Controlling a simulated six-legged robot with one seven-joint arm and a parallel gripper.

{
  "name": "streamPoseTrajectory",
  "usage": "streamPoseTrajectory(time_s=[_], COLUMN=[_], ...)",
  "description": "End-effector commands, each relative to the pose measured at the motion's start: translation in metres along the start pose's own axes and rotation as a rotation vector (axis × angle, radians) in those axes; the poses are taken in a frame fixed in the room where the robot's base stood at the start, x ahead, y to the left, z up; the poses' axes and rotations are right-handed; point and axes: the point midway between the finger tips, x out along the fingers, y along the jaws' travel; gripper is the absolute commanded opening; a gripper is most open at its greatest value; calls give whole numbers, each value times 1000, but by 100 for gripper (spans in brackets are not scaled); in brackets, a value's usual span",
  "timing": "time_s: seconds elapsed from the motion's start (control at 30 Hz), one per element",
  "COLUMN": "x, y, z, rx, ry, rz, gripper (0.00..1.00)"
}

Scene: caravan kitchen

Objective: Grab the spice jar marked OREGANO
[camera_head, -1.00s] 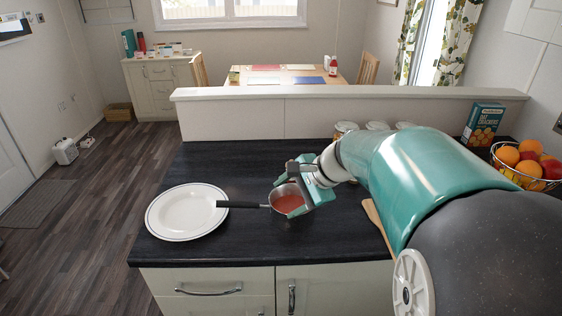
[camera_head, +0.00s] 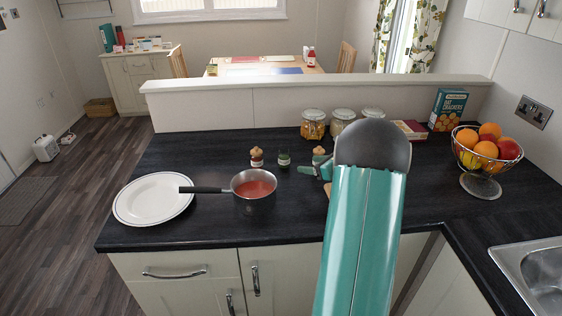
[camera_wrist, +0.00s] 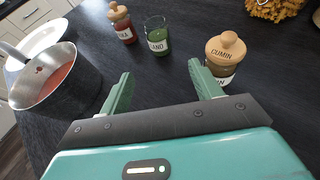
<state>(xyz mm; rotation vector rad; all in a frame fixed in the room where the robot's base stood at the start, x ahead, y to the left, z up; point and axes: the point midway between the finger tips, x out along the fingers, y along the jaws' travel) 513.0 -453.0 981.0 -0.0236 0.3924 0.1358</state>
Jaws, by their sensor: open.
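The oregano jar is a small open glass jar of green contents (camera_wrist: 157,36), its label partly legible, ending in "ANO". It stands upright without a visible lid; in the head view it is the middle jar (camera_head: 284,158). My gripper (camera_wrist: 160,72) is open and empty, its fingers pointing toward this jar, which lies beyond the fingertips, roughly centred between them. In the head view my gripper (camera_head: 307,169) is low over the counter, right of the jar, partly hidden by my arm.
A red-content jar with wooden lid (camera_wrist: 122,24) stands left of the oregano; the CUMIN jar (camera_wrist: 223,58) stands close by the right finger. A saucepan of red sauce (camera_head: 254,198) and a white plate (camera_head: 153,199) are left. Glass canisters (camera_head: 313,125) line the back.

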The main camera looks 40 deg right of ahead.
Motion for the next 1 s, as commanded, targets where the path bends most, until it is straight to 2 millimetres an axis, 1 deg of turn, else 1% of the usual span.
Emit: streamPoseTrajectory(time_s=[0.03,0.2,0.3,0.57,0.8,0.9,1.0], x=[9,42,58,78,114,121,122], y=[0,0,-1,0,1,0,0], z=[-1,-1,-1,-1,-2,0,-1], rx=[0,-1,-2,-3,-5,-5,-4], ry=[0,1,2,2,2,1,1], rz=[1,0,-1,1,3,1,0], gripper=[64,64,64,64,64,64,64])
